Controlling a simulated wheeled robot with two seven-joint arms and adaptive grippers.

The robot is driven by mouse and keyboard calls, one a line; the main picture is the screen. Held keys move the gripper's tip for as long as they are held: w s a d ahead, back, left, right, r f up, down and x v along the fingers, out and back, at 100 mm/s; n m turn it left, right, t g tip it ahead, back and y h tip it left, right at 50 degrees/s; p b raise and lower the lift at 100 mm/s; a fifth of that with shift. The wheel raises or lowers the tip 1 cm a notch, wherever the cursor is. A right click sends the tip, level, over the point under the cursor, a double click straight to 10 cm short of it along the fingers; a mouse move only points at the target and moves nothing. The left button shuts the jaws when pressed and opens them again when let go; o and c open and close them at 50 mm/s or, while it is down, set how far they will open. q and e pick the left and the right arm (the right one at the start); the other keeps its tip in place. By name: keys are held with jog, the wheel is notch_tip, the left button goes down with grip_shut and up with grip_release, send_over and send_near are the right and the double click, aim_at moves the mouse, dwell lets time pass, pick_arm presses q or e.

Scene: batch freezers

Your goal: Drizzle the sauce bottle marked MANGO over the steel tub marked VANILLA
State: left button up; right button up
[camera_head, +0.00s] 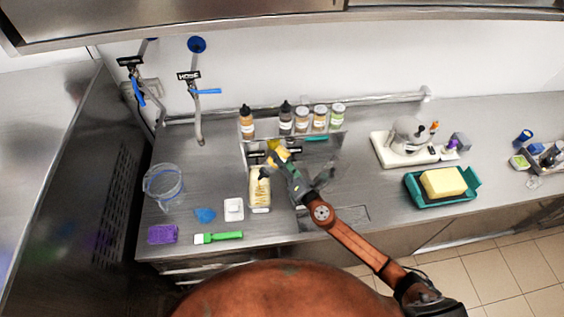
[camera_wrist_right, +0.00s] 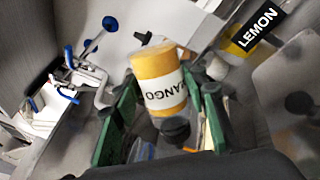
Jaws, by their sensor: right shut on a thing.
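My right gripper (camera_head: 280,164) is shut on the MANGO sauce bottle (camera_wrist_right: 158,75), a yellow-orange bottle with a white label, also seen in the head view (camera_head: 283,154). In the right wrist view, green fingers flank the bottle, and a dark round cap shows at its lower end. The bottle is tilted, over the counter's steel tub area. No sauce stream is visible. My left gripper is out of view.
Several sauce bottles (camera_head: 302,119) stand behind the tubs. A LEMON label (camera_wrist_right: 261,26) shows in the wrist view. A teal tray with a yellow block (camera_head: 443,182) is right.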

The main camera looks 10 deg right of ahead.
jog(key=shift+w+d+b, duration=0.1)
jog(key=shift+w+b, duration=0.4)
jog(key=shift+w, duration=1.2)
jog(key=shift+w, duration=0.2)
jog(key=shift+w+d+b, duration=0.2)
jog(key=shift+w+b, duration=0.65)
jog(key=shift+w, duration=1.1)
jog(key=shift+m, duration=2)
jog(key=shift+r+m+p, duration=0.65)
jog(key=shift+m+p, duration=0.1)
jog(key=shift+m, duration=0.4)
jog(key=shift+r+m+p, duration=0.65)
jog(key=shift+m+p, duration=0.05)
jog(key=shift+m, duration=0.45)
